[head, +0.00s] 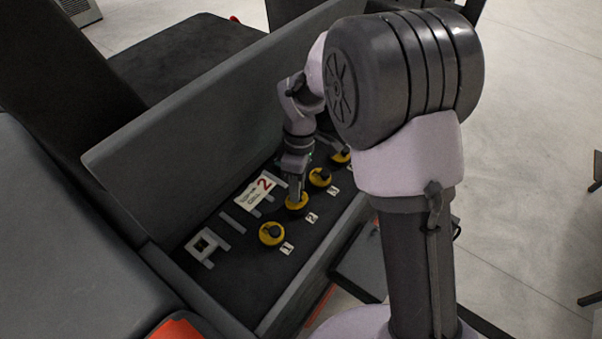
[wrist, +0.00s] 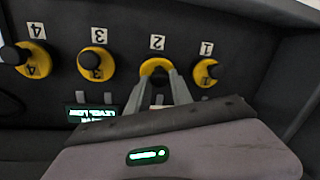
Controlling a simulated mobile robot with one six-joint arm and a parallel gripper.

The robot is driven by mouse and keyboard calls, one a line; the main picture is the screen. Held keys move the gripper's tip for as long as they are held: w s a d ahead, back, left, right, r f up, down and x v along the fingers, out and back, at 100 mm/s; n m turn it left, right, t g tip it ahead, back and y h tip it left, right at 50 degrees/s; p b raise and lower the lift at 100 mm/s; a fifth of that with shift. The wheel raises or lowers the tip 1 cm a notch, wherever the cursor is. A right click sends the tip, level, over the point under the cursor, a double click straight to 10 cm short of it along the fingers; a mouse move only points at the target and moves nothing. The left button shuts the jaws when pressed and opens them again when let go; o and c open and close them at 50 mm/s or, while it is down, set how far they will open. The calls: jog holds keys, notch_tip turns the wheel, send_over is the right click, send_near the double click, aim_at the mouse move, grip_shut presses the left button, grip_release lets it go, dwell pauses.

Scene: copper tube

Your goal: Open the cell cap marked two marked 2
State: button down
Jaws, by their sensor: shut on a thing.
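The cap marked 2 (wrist: 153,64) is a yellow ring with a black knob, beside a white label (wrist: 157,42) reading 2. In the head view the same cap (head: 297,203) sits in a row on the dark panel. My gripper (wrist: 164,80) points down at this cap, its two fingers shut on the cap's black knob. The fingers partly hide the knob. In the head view my gripper (head: 297,190) stands right over the cap. I cannot tell whether the cap has turned.
Cap 1 (head: 271,234) and cap 3 (head: 320,178) sit close on either side; cap 4 (wrist: 24,60) is beyond cap 3. A sign with a red 2 (head: 257,190) lies behind the row. A small green-lettered display (wrist: 97,112) is near.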

jog(key=shift+w+a+r+g+h+p, duration=0.3)
jog(key=shift+h+p, duration=0.2)
jog(key=shift+p, duration=0.8)
jog(key=shift+f, duration=0.15)
jog(key=c, duration=1.1)
grip_release()
jog(key=v, duration=0.1)
jog(key=p+v, duration=0.1)
jog(key=v, duration=0.1)
jog(key=shift+s+r, duration=0.3)
jog(key=s+d, duration=0.1)
jog(key=s, duration=0.4)
jog(key=s+d+r, duration=0.1)
jog(key=s+d, duration=0.1)
jog(key=s, duration=0.3)
jog(key=s+d, duration=0.2)
jog(key=s, duration=0.3)
jog(key=shift+s+r, duration=0.2)
jog(key=shift+r, duration=0.05)
jog(key=shift+c, duration=0.2)
